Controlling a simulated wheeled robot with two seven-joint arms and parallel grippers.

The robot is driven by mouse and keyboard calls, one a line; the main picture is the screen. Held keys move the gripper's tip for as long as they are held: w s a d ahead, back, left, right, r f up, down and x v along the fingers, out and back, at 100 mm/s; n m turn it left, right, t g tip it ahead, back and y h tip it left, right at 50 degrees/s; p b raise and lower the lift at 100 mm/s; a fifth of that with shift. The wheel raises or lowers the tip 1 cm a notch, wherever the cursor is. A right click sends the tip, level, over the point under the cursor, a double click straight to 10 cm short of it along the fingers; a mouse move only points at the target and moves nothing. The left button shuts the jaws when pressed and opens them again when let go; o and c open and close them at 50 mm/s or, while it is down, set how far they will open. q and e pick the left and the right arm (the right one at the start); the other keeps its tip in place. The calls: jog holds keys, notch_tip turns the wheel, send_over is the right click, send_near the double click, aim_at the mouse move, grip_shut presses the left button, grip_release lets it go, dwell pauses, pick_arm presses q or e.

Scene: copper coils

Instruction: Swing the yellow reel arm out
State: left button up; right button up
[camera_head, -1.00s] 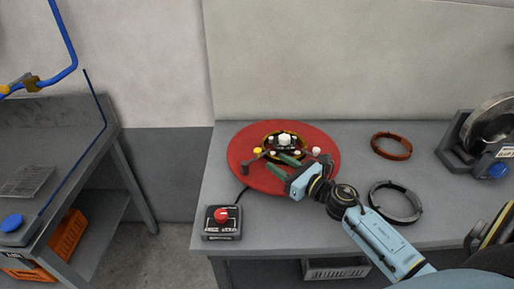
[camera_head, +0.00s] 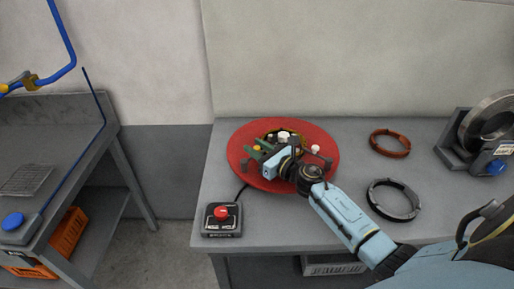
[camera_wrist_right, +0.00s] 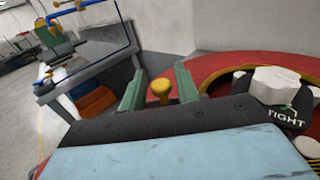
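The red reel disc (camera_head: 318,140) lies on the grey bench, with a hub of several small arms at its middle. The yellow knob (camera_head: 257,148) of one arm is at the hub's left side and also stands upright in the right wrist view (camera_wrist_right: 160,91). My right gripper (camera_head: 258,148) reaches over the hub from the right. In the right wrist view its green fingers (camera_wrist_right: 159,88) are apart, one each side of the yellow knob, with gaps showing. A white knob (camera_wrist_right: 274,86) marked TIGHT is to the right. My left gripper is not in view.
A control box with a red button (camera_head: 221,213) stands at the bench's front left. A copper ring (camera_head: 390,143), a dark ring (camera_head: 394,200) and a coil stand (camera_head: 484,138) are on the right. A side table (camera_head: 60,170) stands left, across a floor gap.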

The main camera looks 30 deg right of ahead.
grip_shut()
